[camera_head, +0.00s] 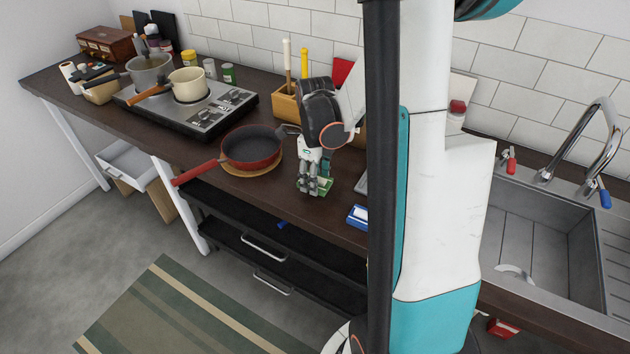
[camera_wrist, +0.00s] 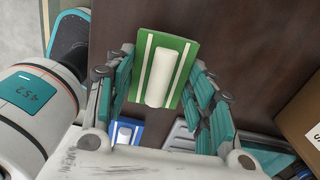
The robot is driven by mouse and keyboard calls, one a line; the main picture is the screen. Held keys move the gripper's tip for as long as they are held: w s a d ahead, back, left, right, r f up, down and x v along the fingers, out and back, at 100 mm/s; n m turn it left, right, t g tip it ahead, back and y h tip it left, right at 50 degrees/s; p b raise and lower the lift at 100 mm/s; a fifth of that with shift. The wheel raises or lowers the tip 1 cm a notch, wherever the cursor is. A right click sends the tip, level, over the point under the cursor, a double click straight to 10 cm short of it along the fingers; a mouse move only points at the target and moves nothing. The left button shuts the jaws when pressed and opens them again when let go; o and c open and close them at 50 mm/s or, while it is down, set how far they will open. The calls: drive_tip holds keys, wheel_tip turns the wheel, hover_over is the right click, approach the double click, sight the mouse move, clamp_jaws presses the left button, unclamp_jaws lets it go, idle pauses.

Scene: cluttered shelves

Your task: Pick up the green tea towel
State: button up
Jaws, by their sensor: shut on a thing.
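The green tea towel (camera_wrist: 186,58) is a small folded piece with white stripes and a broad white band in the middle. In the wrist view it sits between the fingers of my gripper (camera_wrist: 161,68), which is shut on it. In the head view my gripper (camera_head: 314,187) is low over the dark counter near its front edge, right of the red pan. A green part of the towel (camera_head: 326,185) shows at the fingertips. I cannot tell whether the towel touches the counter.
A red pan (camera_head: 251,147) on a round wooden board is just left of my gripper. A blue and white item (camera_head: 358,216) lies to the right near the edge; it also shows in the wrist view (camera_wrist: 127,132). A wooden utensil box (camera_head: 287,103) stands behind. The stove (camera_head: 212,112) is further left.

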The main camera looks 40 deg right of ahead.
wheel_tip(320, 180, up, 17)
drive_tip(key=p, duration=0.5)
drive_tip(key=shift+f, duration=0.2)
